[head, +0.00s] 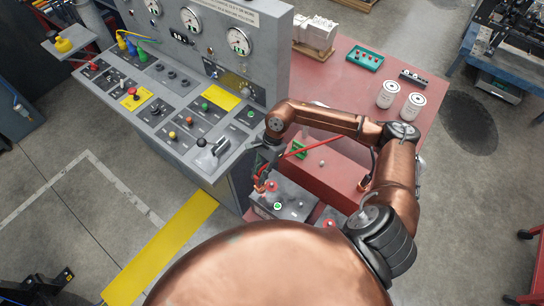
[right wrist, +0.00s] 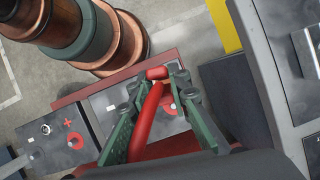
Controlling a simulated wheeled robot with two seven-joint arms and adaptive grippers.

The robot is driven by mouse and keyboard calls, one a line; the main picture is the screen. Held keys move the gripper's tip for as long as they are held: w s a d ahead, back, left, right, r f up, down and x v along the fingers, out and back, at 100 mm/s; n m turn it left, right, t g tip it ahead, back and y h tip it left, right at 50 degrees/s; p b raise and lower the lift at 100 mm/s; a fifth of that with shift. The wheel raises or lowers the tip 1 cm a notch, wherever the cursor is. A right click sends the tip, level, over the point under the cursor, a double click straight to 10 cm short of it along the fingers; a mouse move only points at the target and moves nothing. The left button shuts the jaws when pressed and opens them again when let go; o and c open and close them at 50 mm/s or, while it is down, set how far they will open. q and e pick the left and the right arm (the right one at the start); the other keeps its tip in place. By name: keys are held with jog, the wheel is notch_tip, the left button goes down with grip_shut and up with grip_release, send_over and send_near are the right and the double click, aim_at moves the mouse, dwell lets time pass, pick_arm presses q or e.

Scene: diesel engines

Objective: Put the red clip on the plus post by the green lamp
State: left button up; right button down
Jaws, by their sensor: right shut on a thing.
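My right gripper (head: 262,182) is low over the grey battery (head: 293,198), beside the control console. It is shut on the red clip (right wrist: 157,74), which shows between the green fingers (right wrist: 150,100) in the right wrist view. A red cable (head: 315,146) runs from the clip. The green lamp (head: 278,206) is on this battery's top, close to the gripper. A red round mark (right wrist: 168,107) lies under the fingers; the post there is mostly hidden, and I cannot tell whether the clip touches it. My left gripper is not in view.
A second battery (right wrist: 60,140) with a red plus mark (right wrist: 75,141) stands close by. The control console (head: 180,110) rises at the left. A red table (head: 345,70) behind the arm carries white canisters (head: 387,94) and a green tray (head: 364,59).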

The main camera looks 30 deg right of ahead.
jog(key=m, duration=0.1)
jog(key=m+t+p, duration=0.1)
jog(key=m, duration=0.1)
jog(key=shift+w+d+r, duration=0.15)
jog(key=shift+d+r, duration=0.2)
jog(key=m, duration=0.1)
jog(key=d+m+t+p, duration=0.1)
jog(key=m, duration=0.1)
jog(key=m+t+p, duration=0.1)
jog(key=shift+w+d+r+m, duration=0.25)
jog(key=shift+r+m, duration=0.15)
pick_arm(q)
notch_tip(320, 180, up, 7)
jog(key=p, duration=0.3)
pick_arm(e)
jog(key=d+r+m+t+h, duration=0.2)
jog(key=d+m, duration=0.2)
jog(key=m, duration=0.3)
pick_arm(q)
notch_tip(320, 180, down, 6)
jog(key=b, duration=0.6)
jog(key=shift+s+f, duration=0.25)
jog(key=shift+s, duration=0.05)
pick_arm(e)
notch_tip(320, 180, down, 9)
jog(key=shift+w+f, duration=0.15)
jog(key=shift+w, duration=0.2)
jog(key=shift+a, duration=0.1)
